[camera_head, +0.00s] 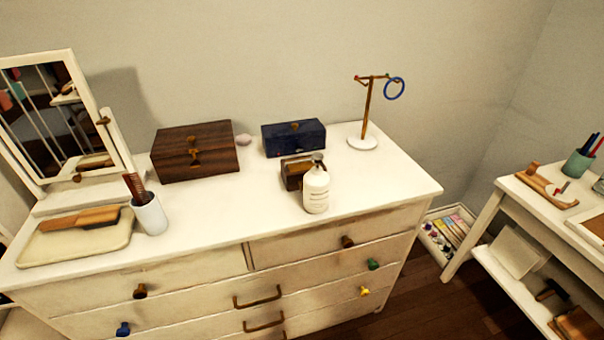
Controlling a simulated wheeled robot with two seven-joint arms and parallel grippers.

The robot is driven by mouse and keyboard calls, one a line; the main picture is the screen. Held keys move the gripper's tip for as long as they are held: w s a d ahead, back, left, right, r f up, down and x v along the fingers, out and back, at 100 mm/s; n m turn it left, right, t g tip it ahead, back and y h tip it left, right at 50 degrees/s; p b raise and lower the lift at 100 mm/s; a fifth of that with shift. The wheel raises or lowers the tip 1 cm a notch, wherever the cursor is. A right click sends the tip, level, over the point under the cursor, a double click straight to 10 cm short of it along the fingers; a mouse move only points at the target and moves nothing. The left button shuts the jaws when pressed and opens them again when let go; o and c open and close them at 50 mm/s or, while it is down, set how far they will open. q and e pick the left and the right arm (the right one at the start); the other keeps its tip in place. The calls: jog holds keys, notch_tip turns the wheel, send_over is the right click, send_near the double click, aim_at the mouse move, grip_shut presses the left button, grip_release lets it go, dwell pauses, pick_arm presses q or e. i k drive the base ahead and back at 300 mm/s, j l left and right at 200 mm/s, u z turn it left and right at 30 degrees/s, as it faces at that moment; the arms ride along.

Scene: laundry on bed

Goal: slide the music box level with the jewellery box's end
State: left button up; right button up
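Three boxes stand on the white dresser top; no labels tell which is the music box or the jewellery box. A large dark wooden box (195,152) with a brass clasp stands left of centre. A navy blue box (294,138) with a small brass fitting stands to its right, near the wall. A small brown box (291,175) stands in front of the navy box, partly hidden by a white pump bottle (316,191). The large box and the navy box are apart. Neither of my grippers is in view.
A pale rounded object (243,140) lies between the large and navy boxes. A jewellery stand (366,110) with a blue ring stands at the back right. A mirror (55,120), a cup (150,215) and a tray with a brush (75,243) occupy the left. The front centre is clear.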

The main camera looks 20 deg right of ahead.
aim_at(294, 172)
jog(key=i+l+u, duration=0.1)
jog(key=l+u, duration=0.3)
jog(key=l, duration=0.45)
jog(key=l+u, duration=0.35)
jog(key=l, duration=0.5)
jog(key=k+l+u, duration=0.2)
jog(key=l+u, duration=0.2)
jog(key=l, duration=0.45)
